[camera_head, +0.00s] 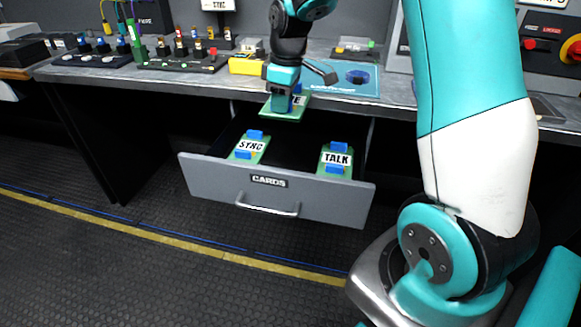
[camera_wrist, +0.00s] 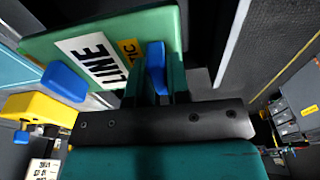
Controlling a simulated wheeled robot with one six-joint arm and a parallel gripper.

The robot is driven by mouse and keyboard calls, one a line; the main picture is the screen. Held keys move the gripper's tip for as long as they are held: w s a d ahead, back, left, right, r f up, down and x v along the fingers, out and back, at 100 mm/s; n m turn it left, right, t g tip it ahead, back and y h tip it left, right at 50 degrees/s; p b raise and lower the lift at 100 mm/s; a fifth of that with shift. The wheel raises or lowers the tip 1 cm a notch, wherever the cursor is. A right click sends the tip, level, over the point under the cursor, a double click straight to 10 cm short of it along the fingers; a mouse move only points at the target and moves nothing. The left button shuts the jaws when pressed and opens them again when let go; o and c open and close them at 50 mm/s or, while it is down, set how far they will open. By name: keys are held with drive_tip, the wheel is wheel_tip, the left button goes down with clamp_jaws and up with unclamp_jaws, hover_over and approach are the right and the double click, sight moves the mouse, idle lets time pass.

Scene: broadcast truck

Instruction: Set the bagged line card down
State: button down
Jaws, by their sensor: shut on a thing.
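My gripper (camera_head: 284,100) is shut on a blue tab of the green line card (camera_head: 269,107), holding it in the air above the back of the open drawer, by the bench's front edge. In the wrist view, the line card (camera_wrist: 50,43) carries a white "LINE" label, a yellow label ending in "TIC" and another blue tab. My fingers (camera_wrist: 155,85) hide part of it. I cannot make out a bag around it.
The open grey "CARDS" drawer (camera_head: 222,178) holds a SYNC card (camera_head: 250,148) at left and a TALK card (camera_head: 336,159) at right, with dark free room between. On the bench are a blue mat (camera_head: 340,88), a yellow box (camera_head: 246,64) and connector panels (camera_head: 182,62).

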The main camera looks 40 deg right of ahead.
wheel_tip(320, 180, down, 19)
drive_tip(key=shift+f+b, duration=0.2)
drive_tip(key=shift+b, duration=0.75)
drive_tip(key=shift+f, duration=0.2)
drive_tip(key=c, duration=1.1)
unclamp_jaws()
